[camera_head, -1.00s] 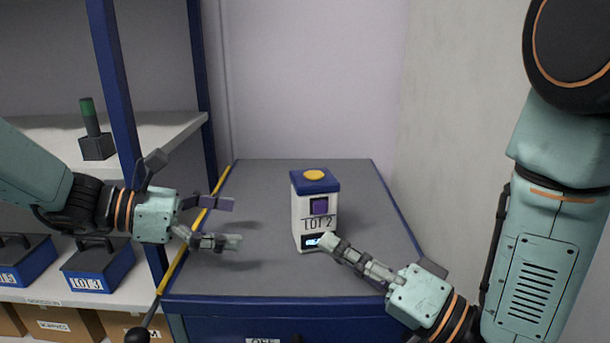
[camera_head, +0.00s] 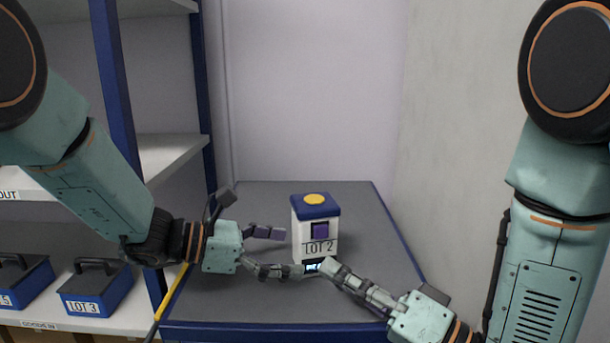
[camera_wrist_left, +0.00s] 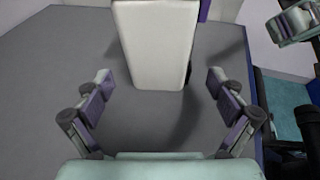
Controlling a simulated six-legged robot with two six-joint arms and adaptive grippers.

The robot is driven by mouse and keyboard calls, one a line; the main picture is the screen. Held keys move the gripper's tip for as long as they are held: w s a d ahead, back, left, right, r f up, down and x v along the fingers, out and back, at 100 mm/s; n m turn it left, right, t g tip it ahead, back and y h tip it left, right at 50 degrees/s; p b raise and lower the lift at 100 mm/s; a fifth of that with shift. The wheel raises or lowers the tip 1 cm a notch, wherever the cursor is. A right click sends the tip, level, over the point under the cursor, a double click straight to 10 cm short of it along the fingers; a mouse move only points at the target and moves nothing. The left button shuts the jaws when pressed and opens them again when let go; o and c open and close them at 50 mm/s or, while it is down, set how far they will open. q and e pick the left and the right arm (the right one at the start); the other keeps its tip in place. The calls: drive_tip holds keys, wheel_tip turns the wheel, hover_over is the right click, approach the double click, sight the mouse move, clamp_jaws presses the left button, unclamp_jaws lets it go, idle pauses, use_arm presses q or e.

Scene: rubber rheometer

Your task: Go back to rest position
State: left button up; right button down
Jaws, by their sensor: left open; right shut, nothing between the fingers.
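My left gripper (camera_head: 275,252) is open and empty, just left of a white box with a blue lid, labelled LOT 2 (camera_head: 316,229). The box stands upright on the grey tabletop (camera_head: 230,300). In the left wrist view the box (camera_wrist_left: 157,45) rises ahead, between and beyond the open fingers of my left gripper (camera_wrist_left: 158,92). My right gripper (camera_head: 327,268) is shut with nothing in it. Its tip is in front of the box's lower front and covers part of the small display there; I cannot tell whether it touches.
A shelf rack with a blue post (camera_head: 122,90) stands at the left. It holds blue boxes, one labelled LOT 3 (camera_head: 92,294). A pale wall (camera_head: 460,110) closes off the right. The tabletop behind the box is clear.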

use_arm(q)
drive_tip(key=x, duration=0.2)
drive_tip(key=shift+w+d, duration=0.1)
drive_tip(key=shift+d, duration=0.15)
use_arm(e)
drive_tip(key=shift+w+a, duration=0.1)
drive_tip(key=shift+w, duration=0.25)
use_arm(q)
drive_tip(key=shift+a, duration=0.1)
use_arm(e)
drive_tip(key=shift+s, duration=0.15)
